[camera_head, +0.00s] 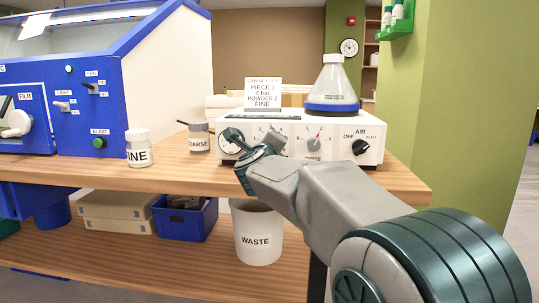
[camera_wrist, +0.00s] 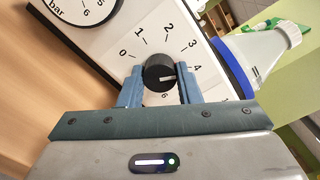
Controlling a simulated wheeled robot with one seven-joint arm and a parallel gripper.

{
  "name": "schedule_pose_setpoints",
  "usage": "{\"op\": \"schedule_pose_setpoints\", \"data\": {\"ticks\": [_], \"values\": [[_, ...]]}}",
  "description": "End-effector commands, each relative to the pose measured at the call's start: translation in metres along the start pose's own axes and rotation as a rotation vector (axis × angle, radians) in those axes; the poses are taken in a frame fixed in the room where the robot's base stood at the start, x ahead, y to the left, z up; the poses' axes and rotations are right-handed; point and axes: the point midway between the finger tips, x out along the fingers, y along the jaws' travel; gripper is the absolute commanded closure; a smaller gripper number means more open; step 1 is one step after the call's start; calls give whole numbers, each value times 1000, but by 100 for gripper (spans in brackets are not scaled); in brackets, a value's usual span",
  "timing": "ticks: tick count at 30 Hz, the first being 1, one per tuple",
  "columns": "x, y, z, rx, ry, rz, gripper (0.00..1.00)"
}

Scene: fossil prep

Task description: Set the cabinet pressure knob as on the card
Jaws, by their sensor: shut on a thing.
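My gripper (camera_head: 256,142) is at the left part of the box front. In the wrist view, my gripper (camera_wrist: 158,82) is shut on a black round knob (camera_wrist: 158,70), one finger on each side. A numbered scale from 0 rings the knob. Its white pointer line points right, toward the right finger and roughly the 4; the finger partly covers the scale there. The head view hides this knob behind my gripper.
A bar gauge (camera_wrist: 82,8) is left of the knob. The powder knob (camera_head: 313,142) and black air switch (camera_head: 361,147) are to the right. A flask (camera_head: 332,82) stands on the box. FINE (camera_head: 138,150) and COARSE (camera_head: 199,140) jars stand left, near the blue cabinet (camera_head: 100,120).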

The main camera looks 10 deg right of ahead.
Motion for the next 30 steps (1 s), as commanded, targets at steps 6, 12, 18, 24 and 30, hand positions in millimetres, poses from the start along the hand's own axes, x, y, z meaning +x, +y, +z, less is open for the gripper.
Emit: {"op": "schedule_pose_setpoints", "data": {"ticks": [6, 12, 18, 24, 30], "values": [[0, 2, -1, 127, 0, 0, 92], [0, 2, -1, 193, 0, 2, 92], [0, 1, 0, 220, 1, 2, 92], [0, 1, 0, 223, 1, 2, 92], [0, 1, 0, 222, 1, 2, 64]]}}
